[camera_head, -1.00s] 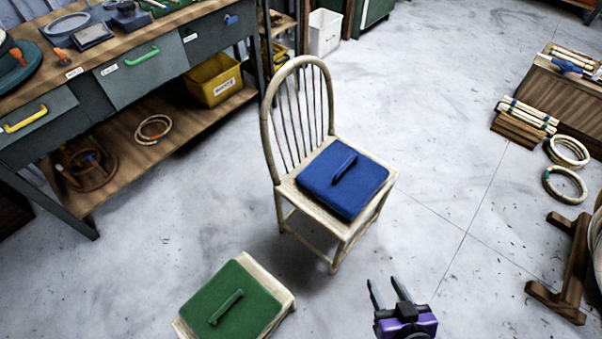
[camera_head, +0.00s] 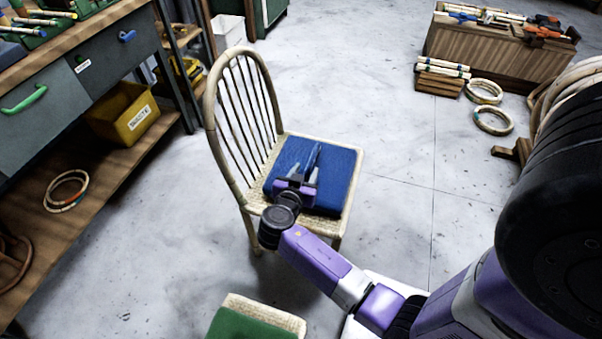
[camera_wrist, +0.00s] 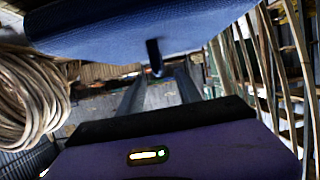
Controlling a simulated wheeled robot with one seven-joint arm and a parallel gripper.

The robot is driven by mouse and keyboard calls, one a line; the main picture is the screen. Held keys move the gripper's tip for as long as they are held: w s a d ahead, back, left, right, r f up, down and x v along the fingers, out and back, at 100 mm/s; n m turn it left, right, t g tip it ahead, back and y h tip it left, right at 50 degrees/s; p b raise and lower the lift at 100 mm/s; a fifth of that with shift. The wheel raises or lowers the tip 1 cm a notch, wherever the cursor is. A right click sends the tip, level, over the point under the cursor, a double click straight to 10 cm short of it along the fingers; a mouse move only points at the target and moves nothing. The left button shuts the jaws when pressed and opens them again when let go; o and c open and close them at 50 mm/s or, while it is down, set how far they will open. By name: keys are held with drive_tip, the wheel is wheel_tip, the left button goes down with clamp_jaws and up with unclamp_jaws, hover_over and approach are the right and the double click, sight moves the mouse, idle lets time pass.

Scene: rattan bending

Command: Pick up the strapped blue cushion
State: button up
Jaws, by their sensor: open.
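The blue cushion (camera_head: 340,172) lies on the seat of a pale wooden chair (camera_head: 257,206). Its raised blue strap (camera_head: 314,158) stands up from the top, partly hidden by my gripper. My gripper (camera_head: 304,170) is over the cushion's near part, open, with its fingers at the strap. In the wrist view the cushion (camera_wrist: 140,28) fills the top and the strap (camera_wrist: 153,55) shows end-on between the fingertips (camera_wrist: 162,74). The strap appears to lie in the gap between the fingers. I cannot tell whether either finger touches it.
A green cushion (camera_head: 243,325) on a low stool is at the bottom edge. The chair's spindle back (camera_head: 240,110) rises left of the cushion. A workbench (camera_head: 110,185) stands at left. Rattan coils (camera_head: 493,120) lie at right. The floor right of the chair is clear.

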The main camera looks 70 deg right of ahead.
sight(313, 158)
drive_tip(key=shift+d, duration=0.5)
drive_tip(key=shift+b+x, duration=0.65)
drive_tip(key=shift+x, duration=2.9)
clamp_jaws()
drive_tip(key=shift+r, duration=0.1)
